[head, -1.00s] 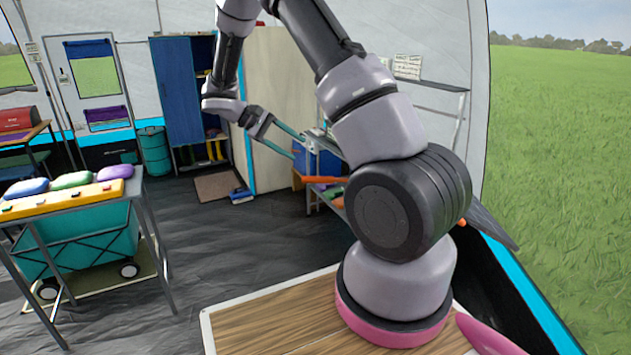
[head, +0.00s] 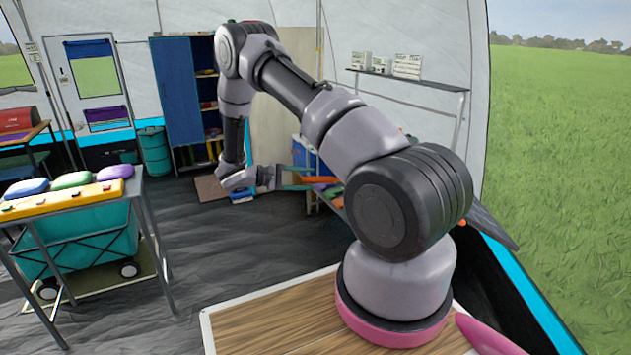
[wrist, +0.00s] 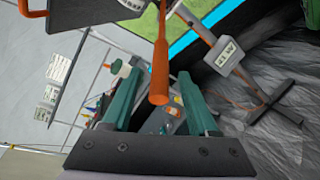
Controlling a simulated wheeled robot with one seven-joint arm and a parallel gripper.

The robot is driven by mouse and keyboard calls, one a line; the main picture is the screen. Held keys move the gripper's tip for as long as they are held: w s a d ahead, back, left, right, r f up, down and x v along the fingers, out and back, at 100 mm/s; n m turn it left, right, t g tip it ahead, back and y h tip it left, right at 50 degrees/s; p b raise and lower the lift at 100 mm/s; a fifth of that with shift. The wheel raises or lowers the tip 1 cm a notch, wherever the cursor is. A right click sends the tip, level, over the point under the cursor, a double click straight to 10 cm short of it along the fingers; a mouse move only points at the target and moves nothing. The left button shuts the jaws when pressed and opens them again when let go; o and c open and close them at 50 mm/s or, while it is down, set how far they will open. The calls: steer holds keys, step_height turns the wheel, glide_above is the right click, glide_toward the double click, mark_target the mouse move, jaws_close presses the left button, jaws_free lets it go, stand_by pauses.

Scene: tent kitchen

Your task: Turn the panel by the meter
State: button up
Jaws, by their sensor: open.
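My gripper (head: 312,178) is open in the head view, its two teal fingers apart and pointing right. In the wrist view the same gripper (wrist: 158,80) has an orange bar (wrist: 160,65) showing between its fingers, with gaps on both sides. The bar's near end faces me; how deep it reaches between the fingers is unclear. A grey box with lettering (wrist: 230,55), perhaps the meter, is on a post at right in the wrist view. I cannot clearly tell which part is the panel.
A wall shelf (head: 405,77) holds small boxes. A blue cabinet (head: 180,90) stands at the back left. A metal table (head: 130,190) with colored packs is at left. The dark floor (head: 225,245) between is largely clear. Cluttered shelving shows behind the bar.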

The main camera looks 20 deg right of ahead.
mark_target(315, 180)
steer(key=shift+x, duration=1.8)
jaws_close()
